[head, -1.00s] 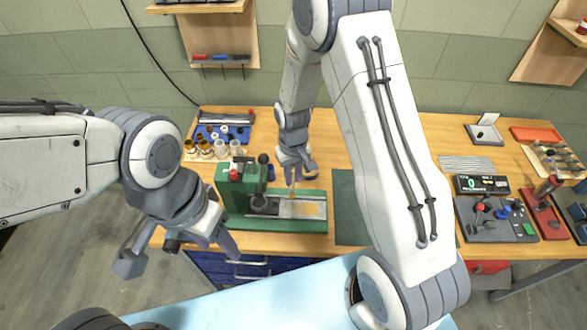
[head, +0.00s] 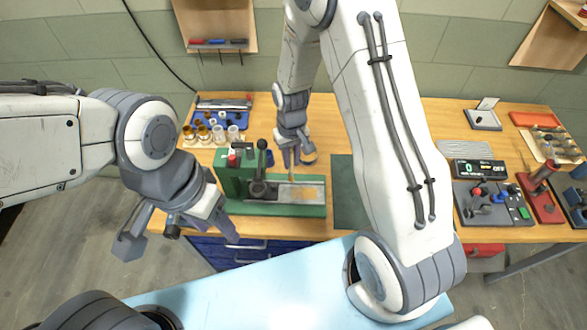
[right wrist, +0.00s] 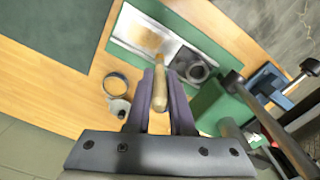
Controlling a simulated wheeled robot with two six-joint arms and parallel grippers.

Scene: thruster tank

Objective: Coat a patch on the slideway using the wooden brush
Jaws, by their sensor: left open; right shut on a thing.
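The slideway (head: 286,194) is a pale metal strip on a green base, with a tan patch (head: 308,193) on its right part. The slideway also shows in the right wrist view (right wrist: 128,24), with the tan patch (right wrist: 145,38). My right gripper (head: 290,166) is shut on the wooden brush (right wrist: 159,92) just behind the slideway. The brush's tip is at or just above the strip, beside the patch; I cannot tell whether it touches. My left gripper (head: 180,240) is open and empty at the front left, off the table edge.
A green machine body with a dark lever (head: 260,172) stands at the left end of the slideway. A round open container (right wrist: 117,84) lies near the brush. A dark green mat (head: 346,205) is to the right. Brass and white cups (head: 213,134) stand at the back left.

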